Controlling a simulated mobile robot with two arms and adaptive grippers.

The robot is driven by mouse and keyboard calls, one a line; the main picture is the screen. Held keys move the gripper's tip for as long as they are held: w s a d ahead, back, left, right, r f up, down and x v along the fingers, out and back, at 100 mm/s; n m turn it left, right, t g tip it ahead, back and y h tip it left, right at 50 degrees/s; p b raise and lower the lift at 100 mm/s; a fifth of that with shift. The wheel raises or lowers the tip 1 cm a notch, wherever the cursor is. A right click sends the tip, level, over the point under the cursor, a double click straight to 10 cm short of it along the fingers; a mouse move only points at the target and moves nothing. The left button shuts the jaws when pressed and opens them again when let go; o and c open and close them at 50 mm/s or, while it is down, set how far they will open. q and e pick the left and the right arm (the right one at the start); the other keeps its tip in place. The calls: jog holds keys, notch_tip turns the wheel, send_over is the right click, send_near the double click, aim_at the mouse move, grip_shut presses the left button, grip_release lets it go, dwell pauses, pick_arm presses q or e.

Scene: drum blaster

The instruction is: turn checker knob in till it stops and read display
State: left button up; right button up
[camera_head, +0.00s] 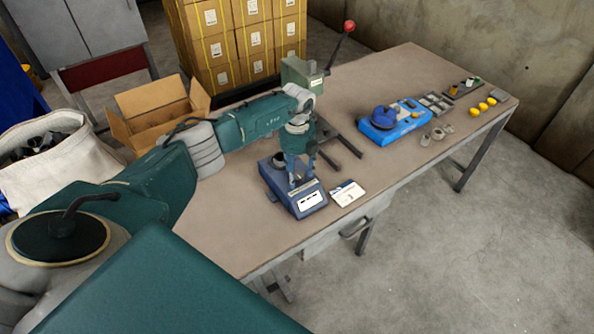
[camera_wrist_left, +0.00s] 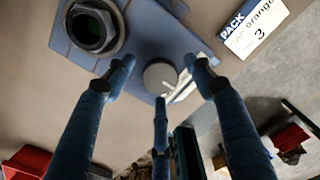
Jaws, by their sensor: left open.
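The checker (camera_head: 274,182) is a dark blue box on the table, with a white display panel (camera_head: 310,201) on its front face, too small to read. In the left wrist view the checker (camera_wrist_left: 150,25) shows a dark round socket (camera_wrist_left: 92,28) and a grey round knob (camera_wrist_left: 160,77). My left gripper (camera_head: 296,178) points down over the checker. In the wrist view its open fingers (camera_wrist_left: 162,70) stand around the knob with gaps; contact is not visible. The display is mostly hidden there behind the knob and a finger. My right gripper is not in view.
A white card (camera_head: 347,193) lies beside the checker; it reads "PACK", "orange" and "3" in the wrist view. A lever press with a red knob (camera_head: 349,26) stands behind. A blue device (camera_head: 394,122) and small parts are farther right. Bare table lies between.

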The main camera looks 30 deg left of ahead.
pick_arm(q)
jog(key=c, duration=1.1)
jog(key=shift+c, duration=0.2)
jog(key=m+b, duration=0.3)
jog(key=shift+f+m, duration=0.1)
jog(key=shift+m, duration=0.3)
jog(key=m+b, duration=0.5)
jog(key=m, duration=0.1)
jog(key=shift+w, duration=0.1)
jog(key=m+b, duration=0.2)
jog(key=m, duration=0.3)
jog(key=shift+b, duration=0.3)
jog(key=m+b, duration=0.2)
jog(key=m, duration=0.3)
jog(key=shift+r+m, duration=0.2)
jog(key=shift+m, duration=0.1)
